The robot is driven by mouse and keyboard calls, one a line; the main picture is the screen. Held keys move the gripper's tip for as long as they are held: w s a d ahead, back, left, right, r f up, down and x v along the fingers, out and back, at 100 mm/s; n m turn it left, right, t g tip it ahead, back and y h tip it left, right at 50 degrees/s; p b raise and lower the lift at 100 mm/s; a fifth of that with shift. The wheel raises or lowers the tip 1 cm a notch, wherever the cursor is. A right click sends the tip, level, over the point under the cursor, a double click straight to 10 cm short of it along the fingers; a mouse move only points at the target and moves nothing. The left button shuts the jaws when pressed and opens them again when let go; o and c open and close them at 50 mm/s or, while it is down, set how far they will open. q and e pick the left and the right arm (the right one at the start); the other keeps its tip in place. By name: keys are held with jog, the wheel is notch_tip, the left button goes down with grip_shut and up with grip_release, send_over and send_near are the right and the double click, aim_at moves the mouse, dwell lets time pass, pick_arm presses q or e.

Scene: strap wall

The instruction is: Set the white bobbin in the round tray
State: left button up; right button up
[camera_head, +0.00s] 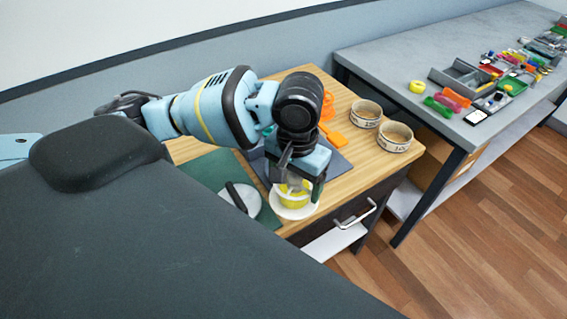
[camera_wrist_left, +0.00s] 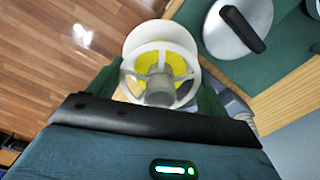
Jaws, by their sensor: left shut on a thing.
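The white bobbin (camera_wrist_left: 160,38) has a spoked near flange with yellow showing through it in the left wrist view. In the head view its white lower flange (camera_head: 293,213) and yellow middle show over the front edge of the wooden cabinet top. My left gripper (camera_head: 299,187) is shut on the bobbin from above, with its fingers on either side in the left wrist view (camera_wrist_left: 158,92). Two round, pale-rimmed containers (camera_head: 366,113) (camera_head: 394,137) with printed marks stand at the cabinet's right end. I cannot tell whether either is the round tray. My right gripper is out of view.
A round grey disc with a black handle (camera_head: 240,199) lies on a green mat (camera_head: 208,170) left of the bobbin. Orange pieces (camera_head: 329,132) lie behind the gripper. A grey bench (camera_head: 390,58) with many small coloured items stands right. Wooden floor lies in front.

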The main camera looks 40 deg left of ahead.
aim_at(309, 188)
pick_arm(q)
jog(key=m, duration=0.2)
jog(key=shift+d+m, duration=0.3)
jog(key=m, duration=0.3)
jog(key=shift+d+f+m, duration=0.1)
jog(key=shift+d+m, duration=0.15)
jog(key=shift+m, duration=0.05)
jog(key=m, duration=0.3)
jog(key=shift+d+f+m, duration=0.1)
jog(key=shift+d+m, duration=0.1)
jog(key=shift+m, duration=0.2)
jog(key=m, duration=0.4)
jog(key=shift+d+f, duration=0.1)
jog(key=shift+d, duration=0.2)
jog(key=m, duration=0.3)
jog(key=shift+d+m, duration=0.25)
jog(key=shift+m, duration=0.05)
jog(key=m, duration=0.3)
jog(key=shift+d+f+m, duration=0.15)
jog(key=shift+d+m, duration=0.1)
jog(key=shift+m, duration=0.15)
jog(key=m, duration=0.6)
jog(key=shift+d+f, duration=0.1)
jog(key=shift+d, duration=0.3)
jog(key=shift+w+a, duration=0.1)
